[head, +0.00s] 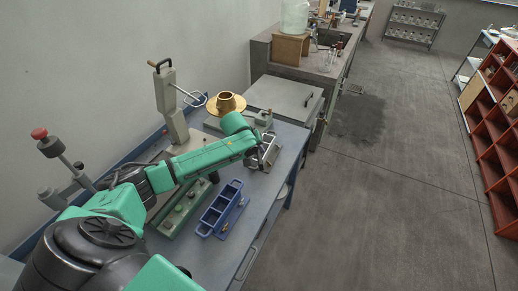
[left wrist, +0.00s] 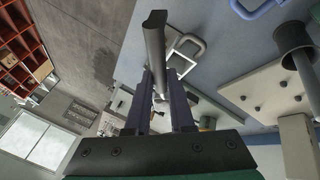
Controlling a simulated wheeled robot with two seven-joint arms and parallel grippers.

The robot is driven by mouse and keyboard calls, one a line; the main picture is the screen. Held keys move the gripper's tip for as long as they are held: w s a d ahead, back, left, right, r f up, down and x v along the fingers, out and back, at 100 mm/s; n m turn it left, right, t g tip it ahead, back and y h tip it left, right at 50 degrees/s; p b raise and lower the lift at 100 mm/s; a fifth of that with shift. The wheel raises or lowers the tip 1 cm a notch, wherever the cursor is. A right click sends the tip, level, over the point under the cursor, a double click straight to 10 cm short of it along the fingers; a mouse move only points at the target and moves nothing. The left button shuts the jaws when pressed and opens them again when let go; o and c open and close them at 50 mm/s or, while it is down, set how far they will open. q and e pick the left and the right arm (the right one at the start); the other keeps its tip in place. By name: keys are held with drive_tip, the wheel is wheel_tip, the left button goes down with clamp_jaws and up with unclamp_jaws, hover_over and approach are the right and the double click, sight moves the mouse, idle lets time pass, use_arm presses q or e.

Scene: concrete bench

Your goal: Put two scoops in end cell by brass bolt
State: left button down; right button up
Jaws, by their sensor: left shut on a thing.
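A blue three-cell mould (head: 205,232) lies on the bench near its front edge, with its cells open upward. Small brass-coloured bits show at its right side (head: 244,202), too small to tell which is the bolt. My left gripper (head: 259,152) is beyond the mould, over the bench. In the left wrist view my left gripper (left wrist: 161,82) is shut on a dark grey, long thing (left wrist: 154,42), perhaps the scoop; its far end sticks out past the fingertips. Whether it holds any material is hidden. My right gripper is out of view.
A brass flanged bowl (head: 227,103) stands beyond my left arm. A grey upright device with a lever (head: 168,103) is by the wall. A green base (head: 184,209) lies left of the mould. A grey lidded box (head: 283,98) adjoins the bench's far end.

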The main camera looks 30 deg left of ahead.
use_arm(q)
drive_tip(key=f+n+t+h+b, duration=0.1)
drive_tip(key=t+h+b, duration=0.1)
drive_tip(key=b, duration=0.4)
drive_tip(key=s+a+f+t+h+b, duration=0.1)
drive_tip(key=f+t+h+b, duration=0.1)
drive_tip(key=b, duration=0.5)
drive_tip(key=f+n+t+h+b, duration=0.1)
drive_tip(key=f+t+h+b, duration=0.1)
drive_tip(key=b, duration=0.4)
drive_tip(key=shift+s+a+f+n+t+h, duration=0.15)
drive_tip(key=shift+a+f+n+t+h, duration=0.2)
drive_tip(key=shift+h, duration=0.35)
drive_tip(key=shift+r, duration=0.1)
